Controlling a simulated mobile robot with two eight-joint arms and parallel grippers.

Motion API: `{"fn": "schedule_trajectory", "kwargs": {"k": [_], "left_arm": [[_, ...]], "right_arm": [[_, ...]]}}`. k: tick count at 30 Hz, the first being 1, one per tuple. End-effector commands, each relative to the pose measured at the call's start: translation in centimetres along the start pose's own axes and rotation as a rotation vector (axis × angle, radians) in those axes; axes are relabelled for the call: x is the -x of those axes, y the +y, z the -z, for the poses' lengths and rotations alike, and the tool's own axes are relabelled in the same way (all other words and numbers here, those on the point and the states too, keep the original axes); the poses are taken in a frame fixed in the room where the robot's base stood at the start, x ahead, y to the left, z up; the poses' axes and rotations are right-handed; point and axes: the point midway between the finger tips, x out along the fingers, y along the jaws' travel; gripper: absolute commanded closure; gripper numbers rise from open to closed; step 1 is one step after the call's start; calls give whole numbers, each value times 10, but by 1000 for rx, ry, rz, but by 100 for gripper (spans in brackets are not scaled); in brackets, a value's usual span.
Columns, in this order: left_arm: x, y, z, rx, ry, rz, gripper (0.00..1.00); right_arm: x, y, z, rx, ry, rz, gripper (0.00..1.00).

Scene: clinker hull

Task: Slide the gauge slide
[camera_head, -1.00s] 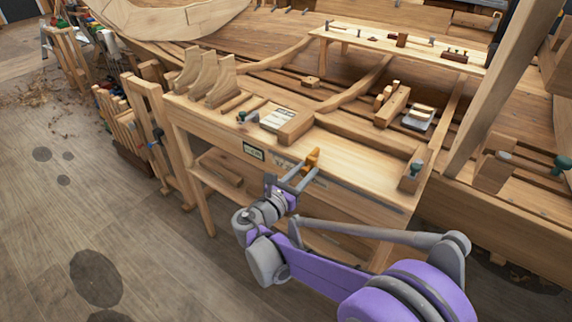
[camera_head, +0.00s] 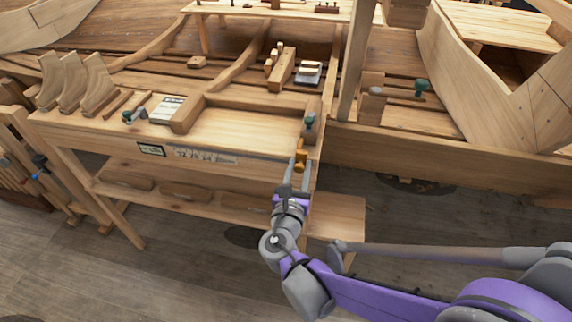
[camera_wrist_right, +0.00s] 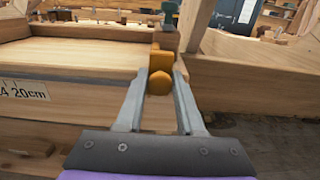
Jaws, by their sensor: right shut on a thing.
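The gauge slide is an orange-yellow block (camera_head: 301,156) with a knob. It sits at the right end of the workbench's front edge in the head view. In the right wrist view the orange slide (camera_wrist_right: 160,82) shows between the finger ends, with its block behind the knob. My right gripper (camera_head: 295,182) reaches up to it from the front and is shut on its knob. A scale strip (camera_head: 205,156) runs along the bench front to the left, and its 20 cm mark shows in the wrist view. My left gripper is not in view.
The workbench (camera_head: 240,131) carries a paper-topped wooden block (camera_head: 170,110) and curved wooden pieces (camera_head: 75,85) at left. A green-handled clamp (camera_head: 309,122) stands at its right end, just behind the slide. Open floor lies in front.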

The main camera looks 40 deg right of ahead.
Motion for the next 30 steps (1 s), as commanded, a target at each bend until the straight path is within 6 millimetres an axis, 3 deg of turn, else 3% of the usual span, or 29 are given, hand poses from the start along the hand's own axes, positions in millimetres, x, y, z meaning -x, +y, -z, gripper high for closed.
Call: {"fn": "schedule_trajectory", "kwargs": {"k": [11,12,16,26,30], "left_arm": [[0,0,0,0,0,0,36],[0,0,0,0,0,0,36],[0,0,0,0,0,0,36],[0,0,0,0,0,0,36],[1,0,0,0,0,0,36]], "right_arm": [[0,-5,0,1,-1,8,100],[0,-5,0,1,-1,9,60],[0,-5,0,1,-1,8,36],[1,-3,0,0,-1,4,36],[14,-2,0,-1,-1,0,36]]}}
